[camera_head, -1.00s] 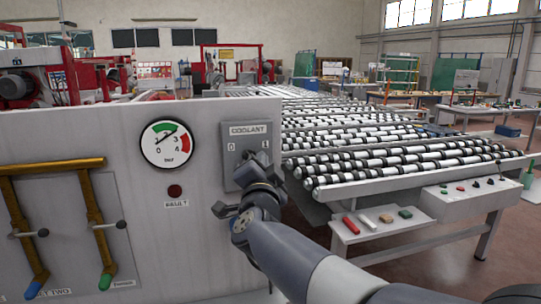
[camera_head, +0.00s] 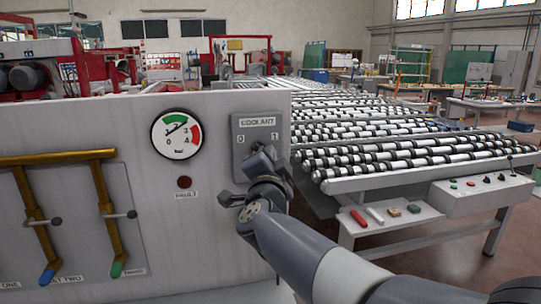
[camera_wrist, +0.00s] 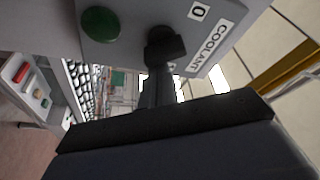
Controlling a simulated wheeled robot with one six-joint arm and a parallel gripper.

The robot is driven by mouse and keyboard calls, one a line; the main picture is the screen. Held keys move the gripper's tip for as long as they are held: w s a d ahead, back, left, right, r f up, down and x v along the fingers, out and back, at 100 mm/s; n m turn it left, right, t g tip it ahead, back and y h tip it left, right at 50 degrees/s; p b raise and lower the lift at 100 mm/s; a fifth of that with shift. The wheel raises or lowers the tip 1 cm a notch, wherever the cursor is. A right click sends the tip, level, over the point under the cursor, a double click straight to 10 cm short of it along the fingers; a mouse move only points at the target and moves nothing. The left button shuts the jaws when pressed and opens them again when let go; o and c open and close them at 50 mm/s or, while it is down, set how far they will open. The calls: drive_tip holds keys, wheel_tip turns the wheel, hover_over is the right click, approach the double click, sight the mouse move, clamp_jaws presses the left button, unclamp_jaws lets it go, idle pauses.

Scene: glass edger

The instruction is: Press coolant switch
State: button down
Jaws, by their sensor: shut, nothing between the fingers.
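The coolant switch box (camera_head: 258,122) is a grey panel with a COOLANT label and marks 0 and 1, on the right end of the pale machine front. Its lower part is hidden behind my gripper (camera_head: 258,153) in the head view. In the wrist view the box (camera_wrist: 130,50) shows close up and turned, with a round green button (camera_wrist: 100,25) and the 0 label. My gripper (camera_wrist: 165,45) is shut and empty, its dark fingers in front of the box beside the green button. I cannot tell whether they touch it.
A pressure gauge (camera_head: 175,135), a dark red fault lamp (camera_head: 184,182) and brass pipes with levers (camera_head: 107,200) are left of the box. A roller conveyor (camera_head: 400,155) and a small shelf with coloured blocks (camera_head: 385,216) stand to the right.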

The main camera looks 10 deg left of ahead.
drive_tip(key=shift+f+m+g+h+p, duration=0.2)
drive_tip(key=shift+m+h+p, duration=0.15)
drive_tip(key=shift+m, duration=0.55)
drive_tip(key=shift+f+m+g+h+p, duration=0.1)
drive_tip(key=shift+m+g+h+p, duration=0.15)
drive_tip(key=shift+m, duration=0.65)
drive_tip(key=shift+s+a+f+m+g+p, duration=0.1)
drive_tip(key=shift+m+g+p, duration=0.25)
drive_tip(key=shift+m, duration=0.45)
drive_tip(key=shift+a+m+g+p, duration=0.1)
drive_tip(key=shift+m+p, duration=0.35)
drive_tip(key=shift+m, duration=0.35)
drive_tip(key=shift+f+m+g+p, duration=0.1)
drive_tip(key=shift+m+g+p, duration=0.4)
drive_tip(key=shift+m, duration=0.5)
drive_tip(key=shift+s+a+f+m+g+p, duration=0.15)
drive_tip(key=shift+m+g+p, duration=0.15)
drive_tip(key=shift+m+p, duration=0.55)
drive_tip(key=shift+s+a+m+g+p, duration=0.15)
drive_tip(key=shift+m+g+p, duration=0.2)
drive_tip(key=shift+m, duration=0.8)
drive_tip(key=shift+w+m, duration=0.1)
drive_tip(key=shift+m, duration=0.2)
drive_tip(key=shift+f, duration=0.15)
